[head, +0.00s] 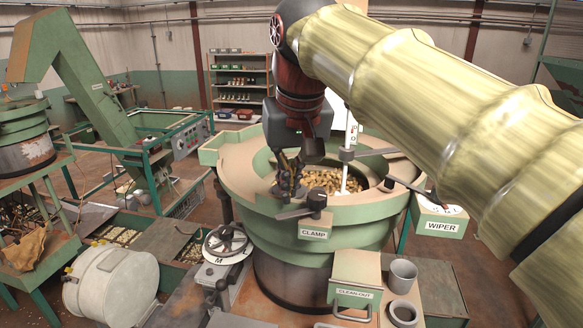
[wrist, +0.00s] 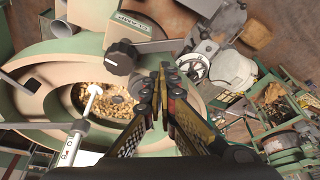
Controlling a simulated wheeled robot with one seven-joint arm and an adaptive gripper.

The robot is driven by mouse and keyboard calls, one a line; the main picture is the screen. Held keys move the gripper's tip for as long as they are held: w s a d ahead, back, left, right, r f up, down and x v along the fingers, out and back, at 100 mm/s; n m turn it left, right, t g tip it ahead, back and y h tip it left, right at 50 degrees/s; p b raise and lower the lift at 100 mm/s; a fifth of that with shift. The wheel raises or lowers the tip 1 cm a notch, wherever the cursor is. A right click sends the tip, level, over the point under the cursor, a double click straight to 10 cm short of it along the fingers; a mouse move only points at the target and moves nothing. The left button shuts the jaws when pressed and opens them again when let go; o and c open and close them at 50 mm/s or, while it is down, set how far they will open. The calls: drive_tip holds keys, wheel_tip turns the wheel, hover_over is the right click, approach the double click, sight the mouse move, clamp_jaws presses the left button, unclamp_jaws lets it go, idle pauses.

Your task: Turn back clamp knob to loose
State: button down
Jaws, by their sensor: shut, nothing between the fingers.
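The clamp knob (head: 317,200) is a dark knob with a flat grey bar pointing left. It sits on the front rim of the green bowl hopper (head: 240,180), above the CLAMP label (head: 313,233). In the wrist view the knob (wrist: 121,58) lies left of my fingers, and its bar reaches right toward them. My gripper (head: 289,188) is shut and empty, above the bowl rim just left of and behind the knob. Its fingertips (wrist: 166,72) meet in the wrist view, apart from the knob in the picture. Any loose or tight markings cannot be read.
Nuts (head: 325,181) fill the bowl around an upright white rod (head: 346,165). The WIPER box (head: 440,222) is at right. A handwheel (head: 227,243) stands front left. The CLEANOUT box (head: 352,292) and grey cups (head: 402,272) are in front below.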

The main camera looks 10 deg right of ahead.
drive_tip(key=shift+x, duration=0.85)
drive_tip(key=shift+s, duration=0.15)
drive_tip(key=shift+s, duration=0.45)
drive_tip(key=shift+r, duration=0.1)
